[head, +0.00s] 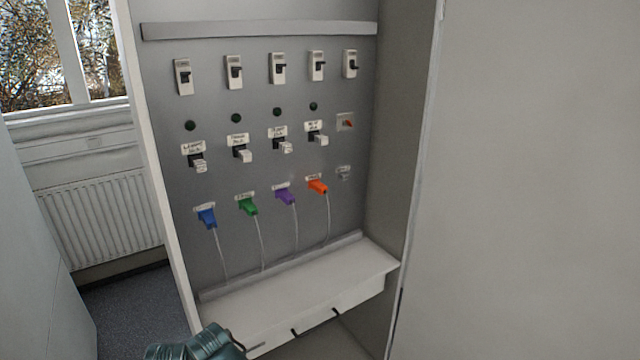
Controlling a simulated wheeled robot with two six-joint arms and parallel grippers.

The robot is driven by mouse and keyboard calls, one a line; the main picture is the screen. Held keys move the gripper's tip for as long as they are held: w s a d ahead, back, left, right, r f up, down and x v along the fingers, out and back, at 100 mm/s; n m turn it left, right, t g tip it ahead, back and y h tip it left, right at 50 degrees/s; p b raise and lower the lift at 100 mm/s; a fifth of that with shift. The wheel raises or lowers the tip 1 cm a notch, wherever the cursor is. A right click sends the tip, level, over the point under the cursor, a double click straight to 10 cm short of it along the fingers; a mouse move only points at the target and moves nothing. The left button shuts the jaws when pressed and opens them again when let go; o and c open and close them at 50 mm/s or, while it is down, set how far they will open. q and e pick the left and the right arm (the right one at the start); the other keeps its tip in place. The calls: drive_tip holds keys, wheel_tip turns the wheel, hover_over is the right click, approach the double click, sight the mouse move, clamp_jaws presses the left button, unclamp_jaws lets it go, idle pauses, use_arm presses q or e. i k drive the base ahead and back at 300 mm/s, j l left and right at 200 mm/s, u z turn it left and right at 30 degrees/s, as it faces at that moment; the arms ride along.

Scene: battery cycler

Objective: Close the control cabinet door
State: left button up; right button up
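The control cabinet (285,120) stands open in front of me, its grey back panel and inner shelf in full view. A large plain pale panel (530,180) fills the right side, beside the cabinet's right edge. A pale upright panel (35,260) stands at the far left. I cannot tell which of these panels is the cabinet door. A teal piece at the bottom edge, left of centre, looks like part of my own arm, near the shelf's front left corner. No gripper fingers show in the head view.
Inside the cabinet are rows of breakers (278,68), switches, and blue, green, purple and orange plugs (248,206) with cables running down to a white shelf (310,285). A radiator (105,220) and window lie behind at left. Dark floor (130,315) shows between left panel and cabinet.

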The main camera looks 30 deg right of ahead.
sight(525, 245)
drive_tip(key=k+l+u, duration=0.1)
drive_tip(key=k+l, duration=0.35)
drive_tip(key=l, duration=0.25)
drive_tip(key=k+l+u, duration=0.1)
drive_tip(key=k+l, duration=0.35)
drive_tip(key=l, duration=0.2)
drive_tip(key=k+l+u, duration=0.1)
drive_tip(key=k+l, duration=0.4)
drive_tip(key=k+l+u, duration=0.1)
drive_tip(key=k+l, duration=0.15)
drive_tip(key=l, duration=0.3)
drive_tip(key=k+l+u, duration=0.15)
drive_tip(key=l, duration=0.35)
drive_tip(key=k+l+u, duration=0.1)
drive_tip(key=k+l, duration=0.25)
drive_tip(key=l, duration=0.15)
drive_tip(key=k+l+u, duration=0.1)
drive_tip(key=k+l, duration=0.2)
drive_tip(key=l, duration=0.2)
drive_tip(key=k+l+u, duration=0.1)
drive_tip(key=k+l, duration=0.2)
drive_tip(key=l, duration=0.65)
drive_tip(key=k+l+u, duration=0.1)
drive_tip(key=l, duration=0.35)
drive_tip(key=k+l, duration=0.15)
drive_tip(key=l, duration=0.35)
drive_tip(key=l+u, duration=0.15)
drive_tip(key=l, duration=0.3)
drive_tip(key=k+l, duration=0.15)
drive_tip(key=l, duration=0.3)
